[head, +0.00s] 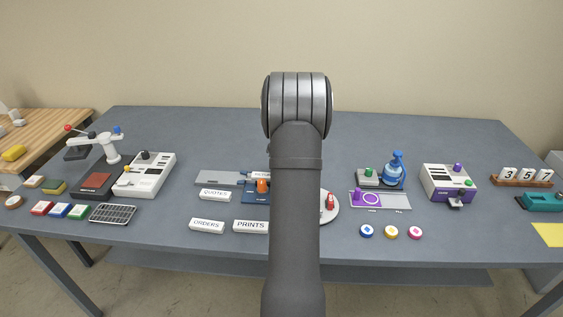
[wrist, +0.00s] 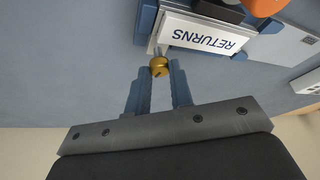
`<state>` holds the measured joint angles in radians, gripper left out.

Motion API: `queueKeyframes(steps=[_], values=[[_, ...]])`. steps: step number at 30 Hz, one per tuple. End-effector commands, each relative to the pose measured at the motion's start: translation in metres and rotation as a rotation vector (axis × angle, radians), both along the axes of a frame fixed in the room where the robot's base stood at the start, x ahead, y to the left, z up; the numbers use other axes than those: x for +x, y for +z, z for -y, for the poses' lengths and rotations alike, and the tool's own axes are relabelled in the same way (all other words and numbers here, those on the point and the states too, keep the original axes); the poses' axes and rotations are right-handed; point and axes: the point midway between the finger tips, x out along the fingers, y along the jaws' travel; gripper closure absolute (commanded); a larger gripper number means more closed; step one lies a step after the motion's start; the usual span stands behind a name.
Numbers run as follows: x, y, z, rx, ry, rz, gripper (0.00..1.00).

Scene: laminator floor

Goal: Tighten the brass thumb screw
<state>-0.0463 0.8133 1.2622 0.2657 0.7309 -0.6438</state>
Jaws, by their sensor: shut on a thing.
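The brass thumb screw (wrist: 159,64) shows in the wrist view at the near edge of a white block marked RETURNS (wrist: 200,36). A short grey shank runs from its head toward the block. My gripper (wrist: 161,71) has its two blue-grey fingers on either side of the screw's round head, shut on it at the tips. The block sits in a blue holder (wrist: 146,18). In the head view my own arm hides the gripper and the screw; part of the blue holder (head: 252,197) shows left of the arm.
An orange knob (head: 262,186) stands over the holder, beside a grey plate (head: 215,178). White blocks marked QUOTES (head: 215,195), ORDERS (head: 206,226) and PRINTS (head: 250,226) lie nearby. The table's back middle is clear.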

Motion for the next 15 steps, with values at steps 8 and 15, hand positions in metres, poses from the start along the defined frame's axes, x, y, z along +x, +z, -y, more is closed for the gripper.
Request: queueKeyframes(steps=[8, 15], values=[[-0.0011, 0.0008, -0.0034, -0.002, -0.258, 0.002, 1.0], [-0.0012, 0.0005, -0.0057, -0.002, -0.485, 0.002, 1.0]])
